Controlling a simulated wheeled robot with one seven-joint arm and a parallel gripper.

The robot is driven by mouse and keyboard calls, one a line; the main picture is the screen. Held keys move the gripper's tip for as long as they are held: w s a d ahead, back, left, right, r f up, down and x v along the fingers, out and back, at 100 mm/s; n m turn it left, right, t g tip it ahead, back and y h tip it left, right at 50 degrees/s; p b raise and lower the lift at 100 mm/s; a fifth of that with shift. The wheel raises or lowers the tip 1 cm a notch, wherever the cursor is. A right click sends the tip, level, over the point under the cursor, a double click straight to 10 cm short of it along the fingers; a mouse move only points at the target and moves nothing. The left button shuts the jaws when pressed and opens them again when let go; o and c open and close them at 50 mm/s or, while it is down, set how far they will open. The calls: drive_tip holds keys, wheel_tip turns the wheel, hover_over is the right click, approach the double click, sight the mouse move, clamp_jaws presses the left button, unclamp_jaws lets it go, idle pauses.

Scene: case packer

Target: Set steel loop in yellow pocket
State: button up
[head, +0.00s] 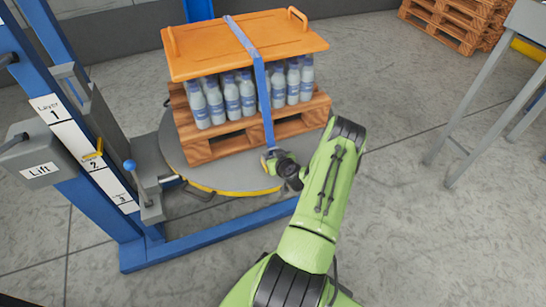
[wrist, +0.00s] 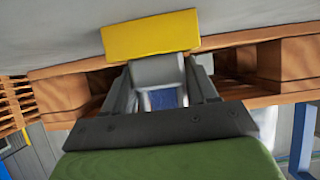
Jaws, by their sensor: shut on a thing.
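A blue strap (head: 259,85) runs over the orange cover and down the front of the loaded pallet to my gripper (head: 272,158). In the wrist view my gripper (wrist: 160,98) is shut on the pale grey steel loop (wrist: 157,71), with a bit of blue strap showing between the fingers. The yellow pocket (wrist: 150,35) is a yellow block just beyond the loop and very close to it in the picture. Whether they touch, or whether any of the loop is inside, I cannot tell. In the head view the gripper largely hides the loop and the pocket.
The wooden pallet (head: 228,143) carries several bottles under the orange cover (head: 200,50). It stands on a round grey turntable (head: 178,150) with a yellow edge. A blue lift frame (head: 102,205) with a lever stands at left, a grey table (head: 485,85) at right. Open floor lies between.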

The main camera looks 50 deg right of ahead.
drive_tip(key=shift+s+a+f, duration=0.1)
drive_tip(key=shift+a+f, duration=0.05)
drive_tip(key=shift+f, duration=0.2)
